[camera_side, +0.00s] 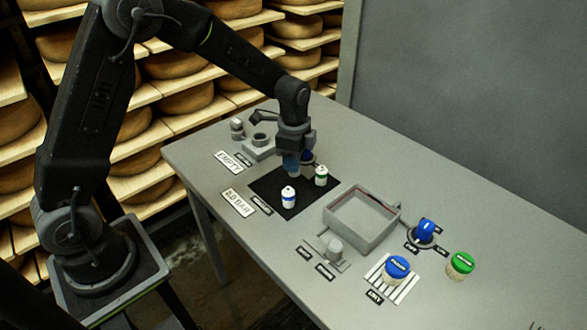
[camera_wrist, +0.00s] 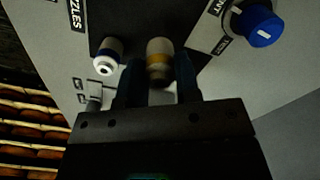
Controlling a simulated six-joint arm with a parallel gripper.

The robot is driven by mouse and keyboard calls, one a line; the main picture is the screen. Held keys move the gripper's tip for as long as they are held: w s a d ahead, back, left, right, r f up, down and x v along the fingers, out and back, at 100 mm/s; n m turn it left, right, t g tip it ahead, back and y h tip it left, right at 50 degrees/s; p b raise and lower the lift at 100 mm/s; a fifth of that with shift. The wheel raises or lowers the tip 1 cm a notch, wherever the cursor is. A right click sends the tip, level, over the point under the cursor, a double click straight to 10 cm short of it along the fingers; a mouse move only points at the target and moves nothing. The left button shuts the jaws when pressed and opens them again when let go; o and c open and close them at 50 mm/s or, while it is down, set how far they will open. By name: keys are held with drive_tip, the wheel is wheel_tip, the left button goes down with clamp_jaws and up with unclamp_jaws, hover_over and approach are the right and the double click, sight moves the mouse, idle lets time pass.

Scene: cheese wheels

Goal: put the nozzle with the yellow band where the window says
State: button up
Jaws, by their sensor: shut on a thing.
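The nozzle with the yellow band (camera_wrist: 159,62) is pale with a yellow ring. In the wrist view it stands between the two fingers of my gripper (camera_wrist: 152,90), which is shut on it. In the side view my gripper (camera_side: 292,170) points down over the black mat (camera_side: 262,186), and I cannot make out the yellow band there. A white nozzle with a blue band (camera_side: 288,197) stands on the mat, also in the wrist view (camera_wrist: 106,56). A white nozzle with a green band (camera_side: 321,175) stands to its right. Signs read EMPTY (camera_side: 229,160) and 0.0 BAR (camera_side: 238,203).
A grey block with a round socket (camera_side: 259,147) stands behind the EMPTY sign. The right back tabletop is clear.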

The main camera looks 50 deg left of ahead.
drive_tip(key=shift+f, duration=1.7)
drive_tip(key=shift+f, duration=0.15)
drive_tip(key=o, duration=1)
